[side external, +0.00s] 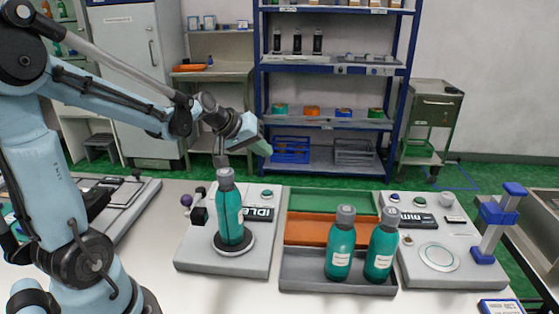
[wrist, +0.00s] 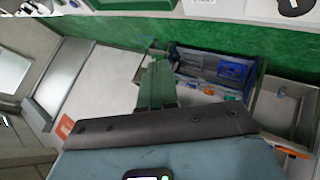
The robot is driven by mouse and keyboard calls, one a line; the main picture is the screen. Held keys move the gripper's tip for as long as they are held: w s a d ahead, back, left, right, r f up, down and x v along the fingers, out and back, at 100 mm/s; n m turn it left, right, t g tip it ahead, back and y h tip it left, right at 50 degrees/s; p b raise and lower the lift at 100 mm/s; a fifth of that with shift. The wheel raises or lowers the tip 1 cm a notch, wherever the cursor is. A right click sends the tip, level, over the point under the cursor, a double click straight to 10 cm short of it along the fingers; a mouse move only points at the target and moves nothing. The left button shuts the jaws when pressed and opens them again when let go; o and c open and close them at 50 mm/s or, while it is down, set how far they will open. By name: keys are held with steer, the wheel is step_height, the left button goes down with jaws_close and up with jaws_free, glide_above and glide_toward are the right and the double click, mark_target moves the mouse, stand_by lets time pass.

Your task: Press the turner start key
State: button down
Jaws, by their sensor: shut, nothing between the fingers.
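The turner looks to be the grey unit (side external: 192,254) with an "IDLE" display (side external: 260,213). A teal bottle (side external: 229,215) with a grey cap stands upright on its round dark disc (side external: 233,244). A small round key (side external: 267,194) sits on the panel above the display; its label is too small to read. My gripper (side external: 265,148) is shut and empty, above and behind the unit, apart from the key and the bottle.
Two labelled teal bottles (side external: 340,244) (side external: 381,245) stand in the grey tray (side external: 312,282), beside orange and green trays. A second unit (side external: 452,262) with keys and a blue-topped post (side external: 494,220) stand right. A blue rack (side external: 262,100) is behind. Air above the trays is free.

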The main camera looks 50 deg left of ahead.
mark_target(263, 193)
steer(key=shift+f, duration=0.2)
steer(key=shift+f, duration=4.25)
steer(key=shift+f, duration=0.15)
steer(key=shift+f, duration=0.25)
